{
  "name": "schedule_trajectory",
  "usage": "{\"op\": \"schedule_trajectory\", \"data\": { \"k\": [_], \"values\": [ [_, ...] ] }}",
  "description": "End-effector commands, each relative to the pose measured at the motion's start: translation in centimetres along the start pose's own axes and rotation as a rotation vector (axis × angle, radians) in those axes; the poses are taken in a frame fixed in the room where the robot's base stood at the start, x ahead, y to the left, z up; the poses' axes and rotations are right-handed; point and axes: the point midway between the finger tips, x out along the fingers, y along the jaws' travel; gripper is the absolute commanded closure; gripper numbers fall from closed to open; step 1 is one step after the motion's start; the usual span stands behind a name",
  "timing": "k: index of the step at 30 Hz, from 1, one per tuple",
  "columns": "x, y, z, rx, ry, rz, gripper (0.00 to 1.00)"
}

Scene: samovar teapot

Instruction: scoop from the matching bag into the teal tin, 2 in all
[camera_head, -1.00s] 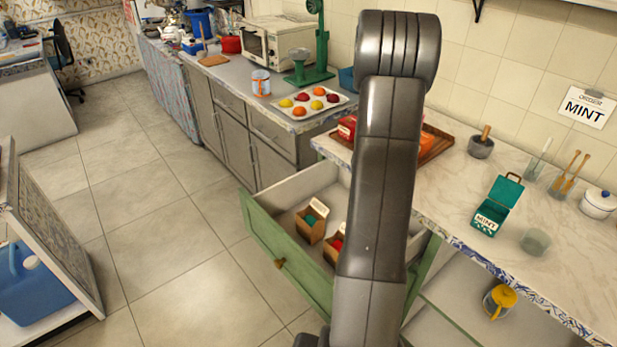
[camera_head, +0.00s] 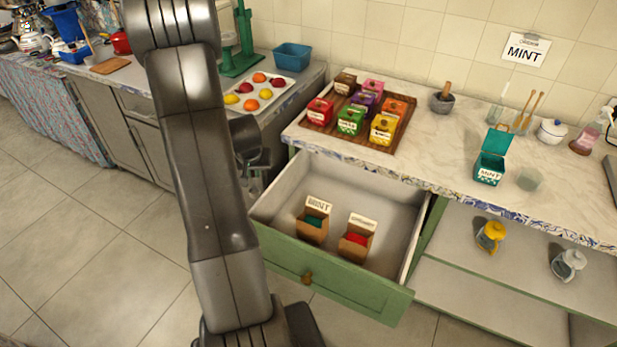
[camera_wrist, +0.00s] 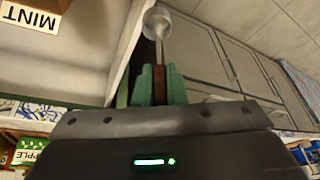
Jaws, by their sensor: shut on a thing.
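The teal tin (camera_head: 489,170), labelled MINT, stands on the counter with its lid raised. A brown bag labelled MINT (camera_head: 311,228) with teal contents stands in the open drawer. Its label also shows upside down in the wrist view (camera_wrist: 28,15). A second brown bag (camera_head: 356,243) with red contents stands to its right; its label is too small to read. My gripper (camera_wrist: 160,88) is shut on the handle of a metal scoop (camera_wrist: 158,22), left of the drawer. I cannot tell whether the scoop's bowl holds anything.
The green-fronted drawer (camera_head: 340,283) juts out below the counter. A wooden tray (camera_head: 398,143) of coloured boxes stands above it. A wall sign (camera_head: 526,50) reads MINT.

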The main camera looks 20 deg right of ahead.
Motion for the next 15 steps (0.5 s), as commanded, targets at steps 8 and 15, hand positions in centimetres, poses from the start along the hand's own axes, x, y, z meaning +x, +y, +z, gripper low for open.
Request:
{"op": "schedule_trajectory", "data": {
  "k": [8, 15],
  "values": [
    [-1.2, 13.4, 1.5, 0.361, -0.006, 0.074, 1.00],
    [-2.3, 19.2, 3.3, 0.538, -0.005, 0.103, 1.00]
  ]
}}
